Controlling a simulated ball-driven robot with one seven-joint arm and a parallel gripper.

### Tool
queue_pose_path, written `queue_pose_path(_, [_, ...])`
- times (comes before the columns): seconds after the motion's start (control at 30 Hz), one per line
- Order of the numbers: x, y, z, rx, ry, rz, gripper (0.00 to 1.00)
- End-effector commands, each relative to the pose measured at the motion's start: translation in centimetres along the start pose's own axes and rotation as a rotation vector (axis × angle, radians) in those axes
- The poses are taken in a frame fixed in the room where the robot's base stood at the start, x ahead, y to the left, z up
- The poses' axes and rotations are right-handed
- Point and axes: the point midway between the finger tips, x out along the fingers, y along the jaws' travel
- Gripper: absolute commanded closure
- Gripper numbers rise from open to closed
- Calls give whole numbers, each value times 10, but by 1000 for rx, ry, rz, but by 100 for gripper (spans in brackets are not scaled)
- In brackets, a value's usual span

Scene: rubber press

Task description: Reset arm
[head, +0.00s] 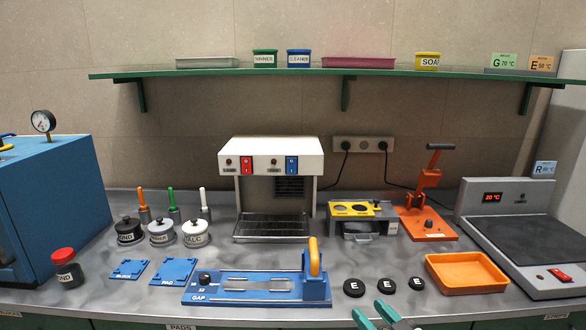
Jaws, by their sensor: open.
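My gripper (371,312) shows at the bottom edge of the head view, right of centre. Its two green fingertips are apart with nothing between them. It is in front of the black discs marked E (387,285) and just right of the blue press (255,288) with the orange handle. The rest of my arm is out of view.
An orange tray (465,288) is to the right, with a grey hotplate (525,245) beyond it. An orange lever press (428,222) and a white dispenser (271,160) stand behind. Labelled pots (162,236) and a blue machine (45,210) are at left. A green shelf (300,72) hangs above.

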Motion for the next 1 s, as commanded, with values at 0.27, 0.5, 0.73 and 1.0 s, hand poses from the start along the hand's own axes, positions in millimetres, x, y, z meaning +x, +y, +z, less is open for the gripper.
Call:
queue_pose_path(0.27, [-28,-18,39,27,-152,-35,49])
queue_pose_path(0.5, [-77,-37,89,73,-381,-50,49])
queue_pose_path(0.73, [-179,-54,156,159,-764,10,49])
queue_pose_path(1.0, [-339,-60,193,283,-1246,246,49])
